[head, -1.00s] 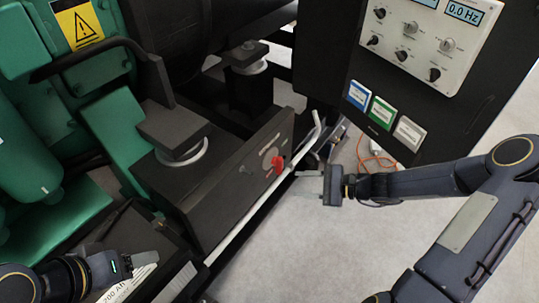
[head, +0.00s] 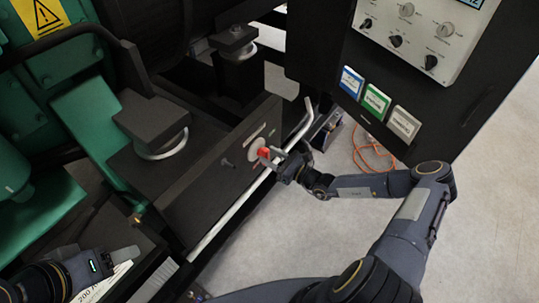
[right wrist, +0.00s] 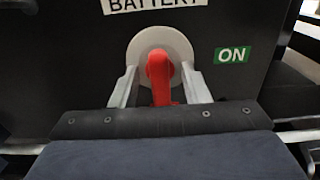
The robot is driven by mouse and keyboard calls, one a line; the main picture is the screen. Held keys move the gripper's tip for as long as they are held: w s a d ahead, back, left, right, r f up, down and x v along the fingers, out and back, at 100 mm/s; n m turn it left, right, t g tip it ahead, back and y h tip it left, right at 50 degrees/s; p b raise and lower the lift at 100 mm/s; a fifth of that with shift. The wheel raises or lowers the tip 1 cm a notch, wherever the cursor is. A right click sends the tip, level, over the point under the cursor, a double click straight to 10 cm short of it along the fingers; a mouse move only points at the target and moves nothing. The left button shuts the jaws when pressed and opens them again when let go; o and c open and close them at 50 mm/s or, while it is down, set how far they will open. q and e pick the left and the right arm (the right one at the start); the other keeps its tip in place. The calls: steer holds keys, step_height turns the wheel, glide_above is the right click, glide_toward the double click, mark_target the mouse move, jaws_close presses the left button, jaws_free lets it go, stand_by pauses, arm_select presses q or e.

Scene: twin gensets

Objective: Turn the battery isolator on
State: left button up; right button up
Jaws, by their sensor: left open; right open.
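The battery isolator has a red handle (head: 263,153) on a pale round plate on the dark panel. In the right wrist view the red handle (right wrist: 160,75) points downward, with a green "ON" label (right wrist: 232,55) to its right and a "BATTERY" label above. My right gripper (head: 274,156) is at the isolator. Its open fingers (right wrist: 160,88) stand on either side of the handle, with gaps visible between them and it. My left gripper (head: 128,256) is open and empty at the lower left, well away from the isolator.
A light rail (head: 235,215) runs along the panel's lower edge, close to my right gripper. The control cabinet (head: 420,75) stands at the upper right. Orange cable (head: 372,155) lies on the floor below it. The pale floor (head: 310,230) is open on the right.

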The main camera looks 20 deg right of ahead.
steer(key=shift+w+a, duration=0.3)
steer(key=shift+w, duration=0.05)
jaws_close()
